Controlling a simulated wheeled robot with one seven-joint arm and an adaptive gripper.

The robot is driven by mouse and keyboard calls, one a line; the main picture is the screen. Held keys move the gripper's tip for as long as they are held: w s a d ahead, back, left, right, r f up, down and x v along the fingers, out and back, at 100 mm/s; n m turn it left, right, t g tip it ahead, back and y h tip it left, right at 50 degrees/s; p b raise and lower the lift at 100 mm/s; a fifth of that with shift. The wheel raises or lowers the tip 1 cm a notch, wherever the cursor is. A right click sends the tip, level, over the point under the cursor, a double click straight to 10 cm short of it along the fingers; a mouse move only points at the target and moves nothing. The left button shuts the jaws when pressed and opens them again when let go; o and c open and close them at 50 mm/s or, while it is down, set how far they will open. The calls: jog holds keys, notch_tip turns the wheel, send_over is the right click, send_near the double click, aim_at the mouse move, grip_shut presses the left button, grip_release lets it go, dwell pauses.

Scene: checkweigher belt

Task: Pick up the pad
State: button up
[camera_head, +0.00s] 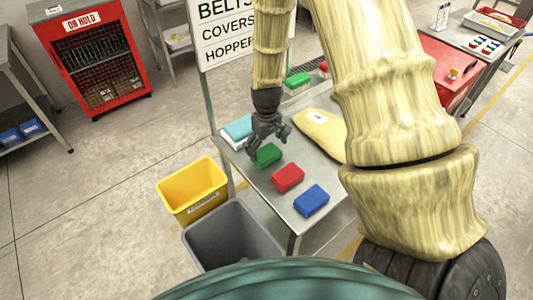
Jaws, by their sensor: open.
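Several coloured, block-like pads lie on a metal table (333,172). A green pad (268,155), a red pad (288,177) and a blue pad (311,200) form a row toward the near end. A light-blue and white pad (238,128) lies at the left edge, and a green and white one (297,82) farther back. I cannot tell which one the task means. My gripper (267,146) is open and points down just above or beside the green pad, hiding part of its far side. I see nothing held, and contact is unclear.
A tan bag-like item (320,136) with a label lies right of the gripper. A yellow bin (192,190) and a grey bin (232,238) stand left of the table. A sign board (232,35) rises behind. My arm hides the table's right side.

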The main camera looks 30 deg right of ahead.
aim_at(269, 153)
jog(key=shift+f+p, duration=0.3)
jog(key=shift+f, duration=1.1)
jog(key=shift+c, duration=0.4)
jog(key=c, duration=0.7)
